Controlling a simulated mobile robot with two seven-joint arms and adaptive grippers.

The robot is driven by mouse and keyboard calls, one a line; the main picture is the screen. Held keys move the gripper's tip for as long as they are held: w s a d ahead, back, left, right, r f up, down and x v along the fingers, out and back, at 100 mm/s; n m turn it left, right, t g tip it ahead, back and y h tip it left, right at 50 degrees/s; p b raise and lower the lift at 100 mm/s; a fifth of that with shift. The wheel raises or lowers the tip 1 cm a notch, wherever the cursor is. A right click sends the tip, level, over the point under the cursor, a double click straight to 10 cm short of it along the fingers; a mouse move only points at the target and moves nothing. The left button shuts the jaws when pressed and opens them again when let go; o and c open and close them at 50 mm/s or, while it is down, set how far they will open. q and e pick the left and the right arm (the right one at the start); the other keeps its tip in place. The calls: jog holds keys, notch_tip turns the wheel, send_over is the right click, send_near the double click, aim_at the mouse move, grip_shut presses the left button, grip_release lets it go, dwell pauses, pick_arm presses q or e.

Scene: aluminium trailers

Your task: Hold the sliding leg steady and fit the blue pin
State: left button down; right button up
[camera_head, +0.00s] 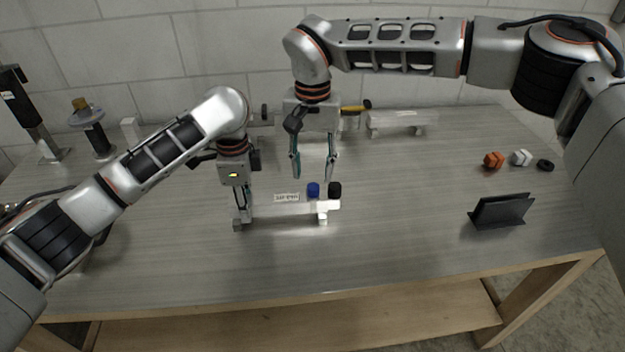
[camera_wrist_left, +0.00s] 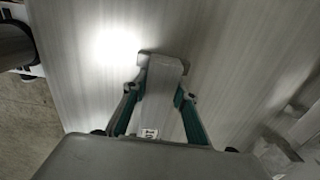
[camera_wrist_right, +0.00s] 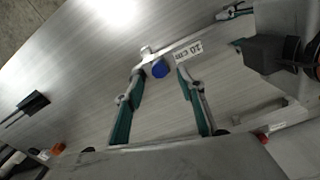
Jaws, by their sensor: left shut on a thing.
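A pale metal sliding leg with a "10 cm" label (camera_head: 287,197) lies low over the table. My left gripper (camera_head: 243,212) points down and is shut on its left end; in the left wrist view the grey end (camera_wrist_left: 160,78) sits between the fingers. The blue pin (camera_head: 313,190) shows as a small blue cylinder near the right end, beside a black knob (camera_head: 335,189). My right gripper (camera_head: 313,174) is open above the blue pin. In the right wrist view the blue pin (camera_wrist_right: 160,68) lies between its fingertips. How deep the pin sits cannot be told.
A black stand (camera_head: 502,210) is at the right, with orange (camera_head: 493,160), white (camera_head: 521,157) and black (camera_head: 545,165) small parts behind it. A pale metal piece (camera_head: 396,122) lies at the back. A post-like device (camera_head: 97,135) stands back left. The front table strip is clear.

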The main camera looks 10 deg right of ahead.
aim_at(312, 186)
notch_tip(312, 186, up, 7)
dwell(0.3)
jog(key=shift+a, duration=0.1)
pick_arm(q)
jog(key=c, duration=1.5)
grip_release()
